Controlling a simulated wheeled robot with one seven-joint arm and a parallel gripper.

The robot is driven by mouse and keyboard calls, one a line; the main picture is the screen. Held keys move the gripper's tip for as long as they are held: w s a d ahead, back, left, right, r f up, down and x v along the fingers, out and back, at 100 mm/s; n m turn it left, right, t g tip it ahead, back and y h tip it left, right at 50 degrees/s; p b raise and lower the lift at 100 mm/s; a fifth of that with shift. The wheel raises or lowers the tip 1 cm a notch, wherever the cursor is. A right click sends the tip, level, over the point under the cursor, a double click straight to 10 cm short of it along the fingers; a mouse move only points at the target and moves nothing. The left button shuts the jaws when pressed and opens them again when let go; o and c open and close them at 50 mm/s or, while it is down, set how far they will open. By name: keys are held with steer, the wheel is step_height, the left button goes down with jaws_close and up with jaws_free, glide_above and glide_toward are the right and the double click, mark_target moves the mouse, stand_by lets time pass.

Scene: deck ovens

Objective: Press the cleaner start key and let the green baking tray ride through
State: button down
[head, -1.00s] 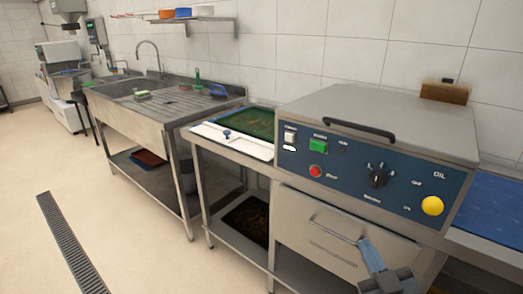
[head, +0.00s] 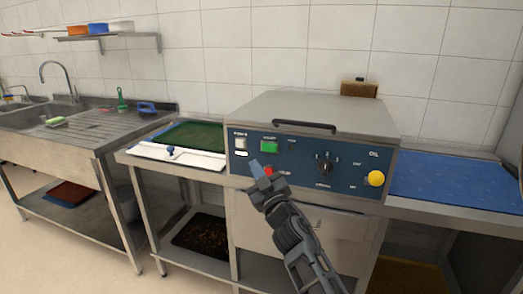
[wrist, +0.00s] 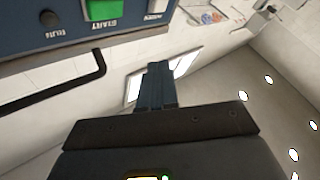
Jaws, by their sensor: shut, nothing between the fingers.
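The cleaner (head: 310,115) is a grey box with a dark blue front panel. Its green start key (head: 269,147) sits at the panel's upper left. In the wrist view the green key (wrist: 106,9), labelled START, is at the top edge, partly cut off. The green baking tray (head: 195,135) lies flat on the white infeed (head: 170,153) left of the cleaner. My gripper (head: 255,163) is shut and empty, in front of the panel, below and slightly left of the green key. Its fingers (wrist: 158,70) also show in the wrist view, apart from the key.
A red button (head: 268,171), black knob (head: 326,163) and yellow button (head: 376,178) share the panel. A black handle (head: 304,125) is on the lid. A blue surface (head: 460,185) extends right, clear. A sink (head: 30,117) stands left.

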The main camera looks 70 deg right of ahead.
mark_target(269, 148)
steer(key=shift+w+d+p, duration=0.15)
steer(key=shift+d+p, duration=0.4)
steer(key=shift+d, duration=1.65)
steer(key=shift+w+d+p, duration=0.15)
steer(key=shift+d+p, duration=0.4)
steer(key=shift+d, duration=1.65)
steer(key=shift+d, duration=0.1)
steer(key=shift+d, duration=0.3)
